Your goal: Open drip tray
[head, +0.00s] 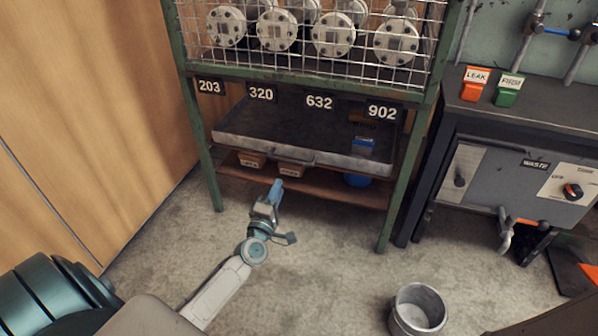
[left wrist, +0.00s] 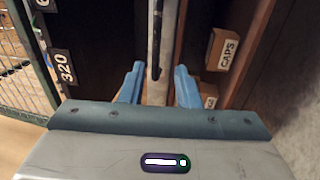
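The drip tray (head: 235,140) is a wide, shallow grey metal tray on the rack level under the caged flanges. A bar-like handle (head: 293,159) runs along its front wall. My left gripper (head: 276,188) is in front of the tray, a little below its front edge. In the left wrist view, the gripper's blue fingers (left wrist: 157,84) are apart. The tray's front edge and handle (left wrist: 156,45) run in line with the gap between them; I see no contact. My right gripper is not in view.
Cardboard boxes (head: 251,160) and a blue item (head: 357,180) sit on the shelf below; a box marked CAPS (left wrist: 222,50) is beside the gripper's path. Rack posts (head: 392,200) flank the tray. A metal bucket (head: 418,310) stands on the floor.

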